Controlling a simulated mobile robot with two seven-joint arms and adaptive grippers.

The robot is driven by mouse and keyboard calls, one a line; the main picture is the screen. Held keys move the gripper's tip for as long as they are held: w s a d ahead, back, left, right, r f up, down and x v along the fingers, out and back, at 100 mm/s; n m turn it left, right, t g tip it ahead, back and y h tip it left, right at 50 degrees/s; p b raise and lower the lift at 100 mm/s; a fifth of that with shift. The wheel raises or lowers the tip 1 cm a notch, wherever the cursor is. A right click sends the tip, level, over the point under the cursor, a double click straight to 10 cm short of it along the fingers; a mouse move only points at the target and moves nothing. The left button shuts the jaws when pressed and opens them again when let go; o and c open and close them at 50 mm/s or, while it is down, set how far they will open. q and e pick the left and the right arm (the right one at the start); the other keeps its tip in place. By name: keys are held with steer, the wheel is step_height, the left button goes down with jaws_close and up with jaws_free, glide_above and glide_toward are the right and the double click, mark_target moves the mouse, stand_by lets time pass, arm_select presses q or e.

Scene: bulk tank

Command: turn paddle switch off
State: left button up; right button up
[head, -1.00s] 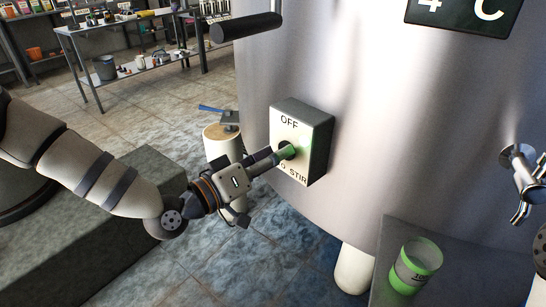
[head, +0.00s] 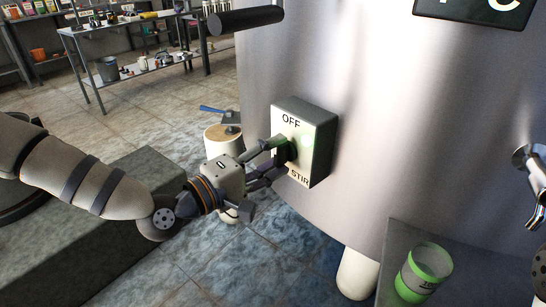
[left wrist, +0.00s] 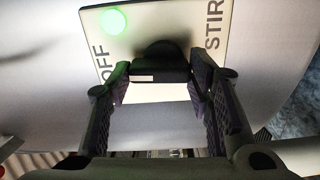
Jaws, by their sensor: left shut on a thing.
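The switch box (head: 318,150) is fixed to the side of the steel tank, with OFF at the top of its pale face and STIR at the bottom. Its black paddle (left wrist: 160,70) shows in the left wrist view between OFF and STIR, and a green lamp (left wrist: 112,21) glows near OFF. My left gripper (head: 284,156) is at the box face, its fingers shut on the paddle from both sides. In the head view the fingers mostly hide the paddle. My right gripper is not in view.
A green-banded cup (head: 424,270) stands on a dark ledge at the lower right, below a metal tap (head: 534,180). A dark horizontal bar (head: 246,21) juts out above.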

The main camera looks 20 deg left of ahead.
arm_select(q)
steer(key=shift+n, duration=0.4)
steer(key=o, duration=1.1)
steer(key=shift+o, duration=0.2)
steer(key=v, duration=1.2)
